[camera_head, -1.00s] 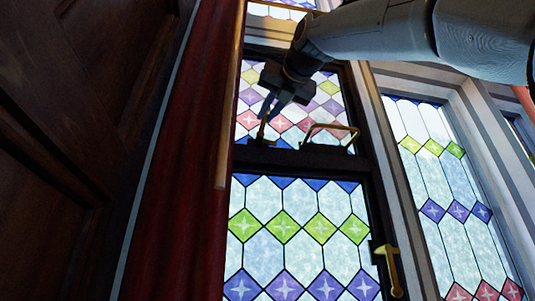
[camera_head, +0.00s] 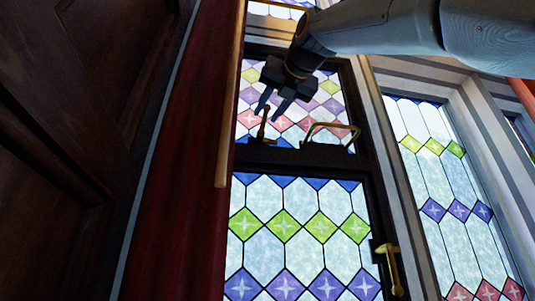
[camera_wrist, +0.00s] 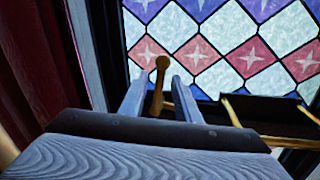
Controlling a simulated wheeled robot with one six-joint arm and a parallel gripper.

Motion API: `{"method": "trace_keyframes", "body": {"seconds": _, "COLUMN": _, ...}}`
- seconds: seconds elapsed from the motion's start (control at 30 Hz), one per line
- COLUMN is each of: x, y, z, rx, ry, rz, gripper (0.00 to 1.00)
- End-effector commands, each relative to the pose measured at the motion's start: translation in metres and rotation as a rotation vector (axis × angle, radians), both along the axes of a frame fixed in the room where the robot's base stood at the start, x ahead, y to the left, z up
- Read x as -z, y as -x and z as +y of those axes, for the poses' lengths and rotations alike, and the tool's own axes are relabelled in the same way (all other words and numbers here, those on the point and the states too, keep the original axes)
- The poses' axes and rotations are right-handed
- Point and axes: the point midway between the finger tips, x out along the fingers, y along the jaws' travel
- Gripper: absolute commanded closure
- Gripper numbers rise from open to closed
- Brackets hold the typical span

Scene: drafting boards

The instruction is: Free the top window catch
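The top window catch (camera_head: 262,130) is a small brass lever with a round knob on the dark bar below the upper stained-glass pane. It stands roughly upright, leaning slightly. My gripper (camera_head: 267,116) is close to it, fingers spread apart. In the wrist view the catch (camera_wrist: 160,76) shows between the two finger lines of my gripper (camera_wrist: 160,88), with its knob above the fingertips. There is a gap on each side of it, and no finger is seen to grip it. How deep it sits between the fingers cannot be told.
A brass bow handle (camera_head: 332,130) is just right of the catch on the same bar. Another brass handle (camera_head: 390,266) is on the lower sash's right edge. A dark red curtain (camera_head: 185,190) and a wooden pole (camera_head: 231,110) stand close on the left.

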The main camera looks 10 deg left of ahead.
Motion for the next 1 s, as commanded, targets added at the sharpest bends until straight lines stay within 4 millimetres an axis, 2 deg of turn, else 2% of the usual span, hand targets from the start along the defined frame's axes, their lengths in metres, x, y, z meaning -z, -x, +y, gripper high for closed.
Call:
{"method": "trace_keyframes", "body": {"seconds": 0.3, "x": 0.003, "y": 0.045, "z": -0.024, "rx": -0.002, "ry": -0.002, "rz": -0.002, "gripper": 0.70}}
{"method": "trace_keyframes", "body": {"seconds": 0.47, "x": 0.003, "y": 0.059, "z": -0.032, "rx": -0.001, "ry": -0.001, "rz": -0.002, "gripper": 0.70}}
{"method": "trace_keyframes", "body": {"seconds": 0.77, "x": 0.003, "y": 0.062, "z": -0.034, "rx": 0.000, "ry": 0.000, "rz": -0.001, "gripper": 0.70}}
{"method": "trace_keyframes", "body": {"seconds": 0.87, "x": 0.003, "y": 0.061, "z": -0.034, "rx": 0.002, "ry": -0.002, "rz": -0.002, "gripper": 0.81}}
{"method": "trace_keyframes", "body": {"seconds": 1.0, "x": 0.001, "y": 0.048, "z": -0.040, "rx": 0.038, "ry": -0.049, "rz": -0.032, "gripper": 0.81}}
